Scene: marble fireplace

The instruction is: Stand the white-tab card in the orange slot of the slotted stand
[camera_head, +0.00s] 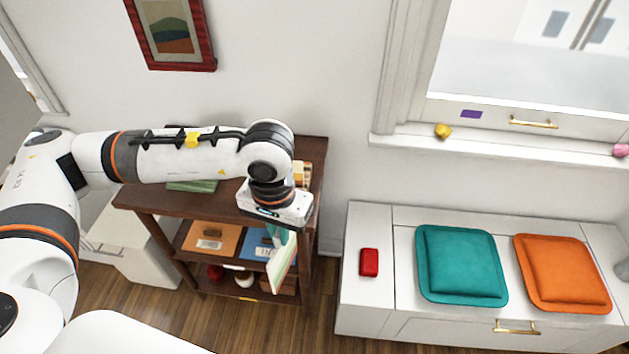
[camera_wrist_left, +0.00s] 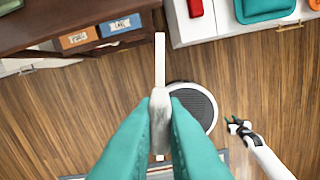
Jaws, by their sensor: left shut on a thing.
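My left gripper (camera_head: 281,240) hangs over the front of the dark bookcase, its teal fingers shut on a thin pale card (camera_head: 281,270). The card hangs down, slightly tilted. In the left wrist view the card (camera_wrist_left: 160,75) shows edge-on between the fingertips (camera_wrist_left: 160,108); its tab cannot be made out. A tan and orange object (camera_head: 300,173) on the bookcase top is partly hidden by my wrist; I cannot tell if it is the slotted stand. My right gripper (camera_wrist_left: 234,124) shows small over the floor in the left wrist view; its jaw state is unclear.
The bookcase (camera_head: 318,165) holds a labelled orange box (camera_head: 210,240) and a labelled blue box (camera_head: 258,243) on its middle shelf. A green book (camera_head: 192,186) lies on top. The white bench (camera_head: 372,215) at right carries a red block (camera_head: 369,262), a teal cushion (camera_head: 460,265) and an orange cushion (camera_head: 562,272).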

